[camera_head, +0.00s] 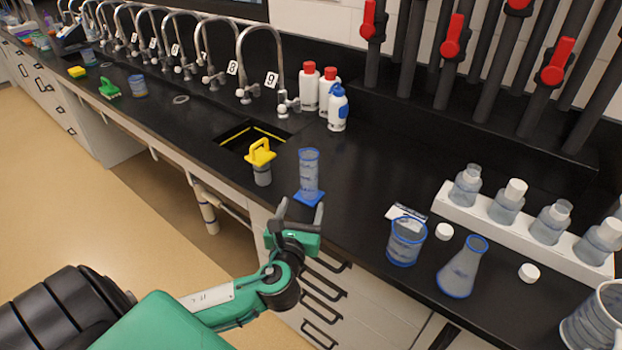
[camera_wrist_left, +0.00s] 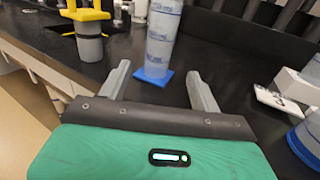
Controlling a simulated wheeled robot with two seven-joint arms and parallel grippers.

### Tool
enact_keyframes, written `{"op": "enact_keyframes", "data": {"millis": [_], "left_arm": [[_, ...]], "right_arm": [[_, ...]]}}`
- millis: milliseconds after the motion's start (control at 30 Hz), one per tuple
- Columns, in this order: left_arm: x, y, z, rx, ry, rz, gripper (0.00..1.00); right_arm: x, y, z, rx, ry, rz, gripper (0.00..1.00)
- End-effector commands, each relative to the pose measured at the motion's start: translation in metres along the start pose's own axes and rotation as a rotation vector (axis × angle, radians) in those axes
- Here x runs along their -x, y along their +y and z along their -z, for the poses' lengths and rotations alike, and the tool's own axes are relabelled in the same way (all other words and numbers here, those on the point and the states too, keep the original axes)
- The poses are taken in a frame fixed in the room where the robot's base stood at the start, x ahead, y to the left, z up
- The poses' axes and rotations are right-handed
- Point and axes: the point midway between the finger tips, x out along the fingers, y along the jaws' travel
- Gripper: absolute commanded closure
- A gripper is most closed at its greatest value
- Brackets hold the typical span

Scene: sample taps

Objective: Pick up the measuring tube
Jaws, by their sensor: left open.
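The measuring tube (camera_head: 309,172) is a clear cylinder with blue markings and a blue square base. It stands upright on the black counter near the front edge. It also shows in the left wrist view (camera_wrist_left: 162,38), between and beyond my fingertips, with its top cut off by the frame. My left gripper (camera_head: 301,211) is open and empty, just in front of the tube's base. In the left wrist view its two fingers (camera_wrist_left: 160,82) point towards the tube and appear apart from it. My right gripper is not in view.
A yellow-handled container (camera_head: 261,163) stands left of the tube beside the sink (camera_head: 250,137). To the right are a beaker (camera_head: 406,242), a conical flask (camera_head: 463,267) and a white rack (camera_head: 485,222) of bottles. Red-capped bottles (camera_head: 309,88) stand behind.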

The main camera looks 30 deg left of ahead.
Motion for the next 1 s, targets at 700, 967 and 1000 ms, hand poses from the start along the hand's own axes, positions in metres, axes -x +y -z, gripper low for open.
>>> {"op": "enact_keyframes", "data": {"millis": [700,967,1000], "left_arm": [[-0.102,0.002,-0.004,0.002,0.001,-0.002,0.36],[-0.122,0.002,-0.001,0.002,0.002,0.0,0.36],[-0.122,0.002,-0.001,0.002,0.002,0.0,0.36]], "right_arm": [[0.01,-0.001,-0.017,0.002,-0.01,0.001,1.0],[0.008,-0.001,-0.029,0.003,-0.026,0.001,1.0],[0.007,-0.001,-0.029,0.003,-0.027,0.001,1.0]]}}
